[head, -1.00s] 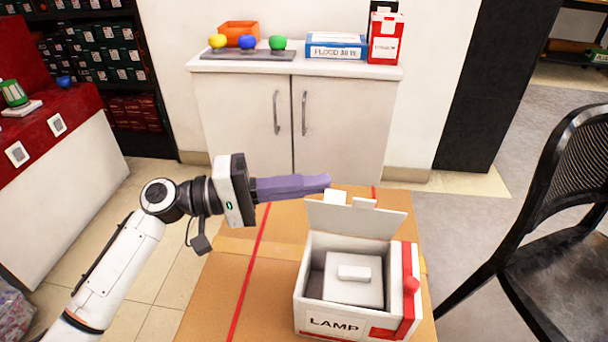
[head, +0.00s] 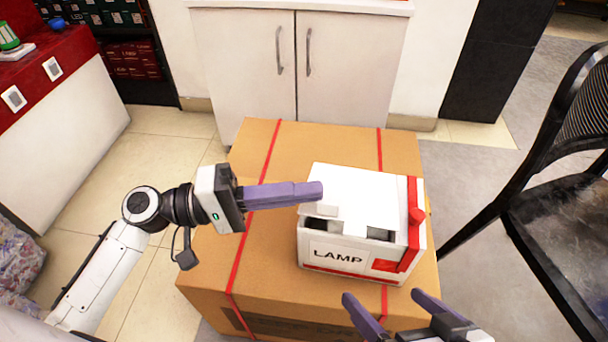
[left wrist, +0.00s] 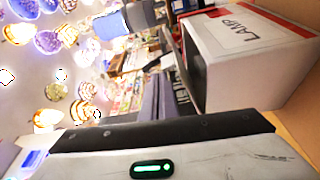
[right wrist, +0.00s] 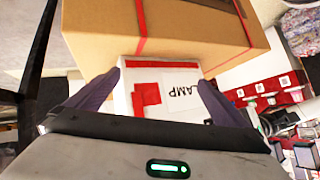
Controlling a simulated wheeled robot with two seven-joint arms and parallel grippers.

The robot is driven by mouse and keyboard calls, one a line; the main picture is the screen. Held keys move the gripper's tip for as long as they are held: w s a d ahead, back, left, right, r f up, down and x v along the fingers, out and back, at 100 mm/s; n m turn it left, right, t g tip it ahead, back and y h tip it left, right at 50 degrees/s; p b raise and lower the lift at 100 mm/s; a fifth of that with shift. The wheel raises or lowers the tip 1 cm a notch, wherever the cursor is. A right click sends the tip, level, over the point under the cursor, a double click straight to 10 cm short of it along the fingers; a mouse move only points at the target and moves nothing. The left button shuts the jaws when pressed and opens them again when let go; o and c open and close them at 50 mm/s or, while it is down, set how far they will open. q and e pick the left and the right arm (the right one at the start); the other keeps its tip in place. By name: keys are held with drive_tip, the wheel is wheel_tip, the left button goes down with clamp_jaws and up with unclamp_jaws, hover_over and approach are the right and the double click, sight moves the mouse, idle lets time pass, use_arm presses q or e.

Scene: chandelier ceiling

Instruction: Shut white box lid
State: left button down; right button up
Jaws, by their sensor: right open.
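The white box (head: 318,272) marked LAMP, with a red band on its right side, sits on a big cardboard carton. Its lid (head: 368,190) is folded down over the top, with dark gaps along the front edge beside its tab. My left gripper (head: 318,193) has its fingers together at the lid's left edge; I cannot tell if they touch it. The box also shows in the left wrist view (left wrist: 270,65). My right gripper (head: 388,297) is open and empty in front of the box. In the right wrist view, the box front (right wrist: 178,92) appears between its fingers.
The cardboard carton (head: 225,285) with red straps has bare top to the left of and behind the box. A black chair (head: 560,220) stands on the right. A white cabinet (head: 350,75) is behind, and a red-topped counter (head: 60,110) is at the left.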

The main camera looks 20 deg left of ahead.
sight(300, 211)
use_arm(q)
drive_tip(key=f+m, duration=0.1)
drive_tip(key=s+f+m+h+b, duration=0.1)
drive_tip(key=m, duration=0.1)
drive_tip(key=shift+f, duration=0.1)
drive_tip(key=shift+s+f, duration=0.15)
drive_tip(key=shift+f, duration=0.55)
use_arm(e)
drive_tip(key=shift+s+a+r+t+y, duration=0.1)
drive_tip(key=shift+a+r+t+y, duration=0.3)
drive_tip(key=shift+r, duration=0.5)
use_arm(q)
drive_tip(key=shift+f, duration=0.15)
use_arm(e)
drive_tip(key=shift+a+r, duration=0.15)
drive_tip(key=shift+r, duration=0.05)
